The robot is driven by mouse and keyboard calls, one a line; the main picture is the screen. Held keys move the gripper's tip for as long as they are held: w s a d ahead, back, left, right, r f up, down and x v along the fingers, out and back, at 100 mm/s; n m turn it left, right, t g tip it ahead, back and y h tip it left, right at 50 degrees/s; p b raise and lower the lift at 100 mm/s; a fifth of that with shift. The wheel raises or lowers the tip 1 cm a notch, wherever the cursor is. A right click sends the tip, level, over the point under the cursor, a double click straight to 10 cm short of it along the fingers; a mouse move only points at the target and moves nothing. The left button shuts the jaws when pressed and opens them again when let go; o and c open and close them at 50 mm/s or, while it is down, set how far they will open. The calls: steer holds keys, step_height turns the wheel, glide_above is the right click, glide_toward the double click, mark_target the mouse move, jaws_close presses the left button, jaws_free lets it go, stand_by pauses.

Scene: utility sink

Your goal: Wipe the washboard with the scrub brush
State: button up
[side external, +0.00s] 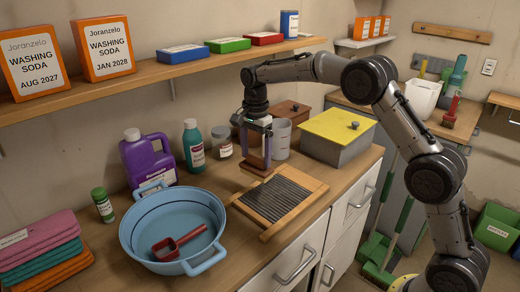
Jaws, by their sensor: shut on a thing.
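The washboard (283,198) lies flat on the wooden counter, a wooden frame around a dark ribbed panel. My gripper (257,150) points down, just behind the washboard's far left end. It is shut on a brownish block that looks like the scrub brush (255,166), partly hidden between the fingers. The brush is at or just above the counter by the washboard's far edge; I cannot tell whether it touches anything.
A blue basin (150,222) with a red scoop (180,243) stands left of the washboard. A purple jug (142,158), a teal bottle (194,146) and a grey jar (222,143) stand behind. A yellow-lidded box (335,147) is to the right. A shelf (150,75) runs above.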

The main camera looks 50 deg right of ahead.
mark_target(257, 170)
steer(key=shift+f, duration=2.8)
steer(key=shift+s+f, duration=0.15)
steer(key=shift+f, duration=0.2)
steer(key=shift+s+f, duration=0.1)
steer(key=shift+s, duration=5.2)
steer(key=shift+w+d, duration=0.1)
steer(key=shift+d, duration=0.8)
steer(key=shift+w, duration=5.3)
steer(key=shift+w+d, duration=0.1)
steer(key=shift+d, duration=0.95)
steer(key=shift+s+a, duration=0.15)
steer(key=shift+s, duration=5.3)
steer(key=shift+d, duration=0.8)
steer(key=shift+w+d, duration=0.2)
steer(key=shift+w, duration=5.3)
step_height(257, 170, up, 8)
